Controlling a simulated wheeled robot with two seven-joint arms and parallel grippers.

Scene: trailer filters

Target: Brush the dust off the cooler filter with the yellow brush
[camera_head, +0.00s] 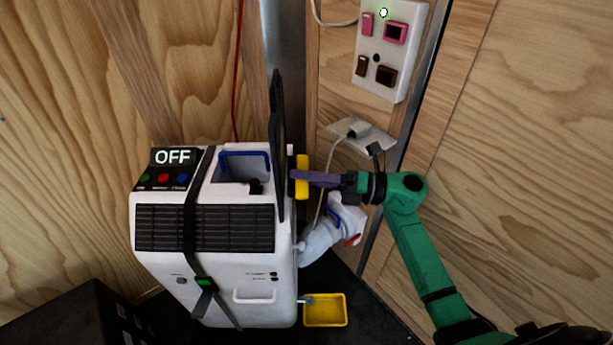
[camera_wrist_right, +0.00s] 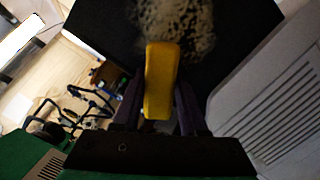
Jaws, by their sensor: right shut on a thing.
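The white cooler (camera_head: 250,262) stands in the corner with its display reading OFF. The black cooler filter (camera_head: 278,150) stands upright, seen nearly edge-on, at the cooler's right side. In the right wrist view, the dark filter panel (camera_wrist_right: 110,35) carries a speckled tan dust patch (camera_wrist_right: 180,22). My right gripper (camera_head: 311,179), with purple fingers, is shut on the yellow brush (camera_head: 302,164). The brush also shows between the fingers in the right wrist view (camera_wrist_right: 161,85). Its end overlaps the dust patch's lower edge; I cannot tell whether it touches. My left gripper is out of view.
A white object with blue and red parts (camera_head: 334,232) is below my right gripper, close to the cooler. A yellow tray (camera_head: 325,311) sits at the cooler's lower right. A plugged-in cord hangs from the wall outlet (camera_head: 362,136). A switch panel (camera_head: 390,50) is above.

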